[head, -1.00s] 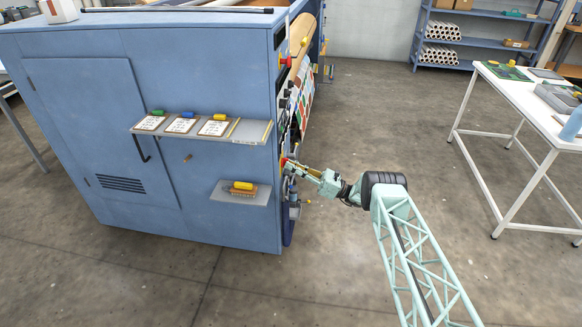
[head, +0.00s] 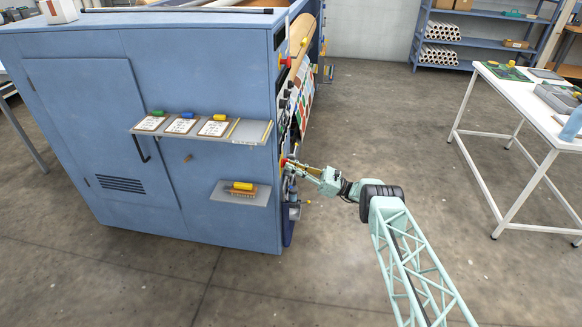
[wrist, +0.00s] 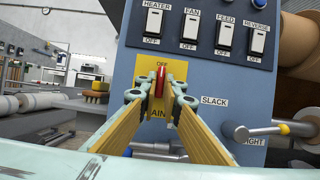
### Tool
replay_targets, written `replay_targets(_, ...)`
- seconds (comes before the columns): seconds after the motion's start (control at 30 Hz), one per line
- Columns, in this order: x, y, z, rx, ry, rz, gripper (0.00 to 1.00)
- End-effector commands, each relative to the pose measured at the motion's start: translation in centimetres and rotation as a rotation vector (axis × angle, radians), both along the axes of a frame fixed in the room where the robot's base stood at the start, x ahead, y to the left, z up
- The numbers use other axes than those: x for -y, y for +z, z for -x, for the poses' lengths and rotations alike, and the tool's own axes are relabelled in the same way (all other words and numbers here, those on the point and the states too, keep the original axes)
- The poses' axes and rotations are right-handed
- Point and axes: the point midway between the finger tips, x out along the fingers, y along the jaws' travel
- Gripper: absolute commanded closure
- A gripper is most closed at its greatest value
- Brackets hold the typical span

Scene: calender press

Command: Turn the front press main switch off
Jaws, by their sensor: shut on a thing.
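The main switch is a red handle (wrist: 160,84) on a yellow plate (wrist: 148,65) in the wrist view. The handle looks upright in the picture, below the word OFF; the lower lettering is partly covered by my fingers. My gripper (wrist: 158,93) is shut on the red handle, one finger on each side. In the head view my gripper (head: 290,163) is at the right-hand face of the blue press (head: 230,75), and the handle is too small there to read its angle.
A row of white rocker switches (wrist: 190,28) sits above the plate. A small shelf (head: 220,193) with a brush is left of my gripper. Open floor lies right of the press.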

Motion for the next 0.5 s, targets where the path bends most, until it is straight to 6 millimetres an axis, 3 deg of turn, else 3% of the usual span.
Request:
replay_targets(0.03,-0.01,0.13,-0.04,0.002,-0.001,-0.001,1.0)
replay_targets(0.07,-0.01,0.13,-0.04,0.002,-0.001,-0.001,0.92)
replay_targets(0.2,-0.01,0.1,-0.04,0.001,0.0,-0.001,0.8)
replay_targets(0.5,0.01,0.03,-0.01,0.0,0.0,0.0,0.79)
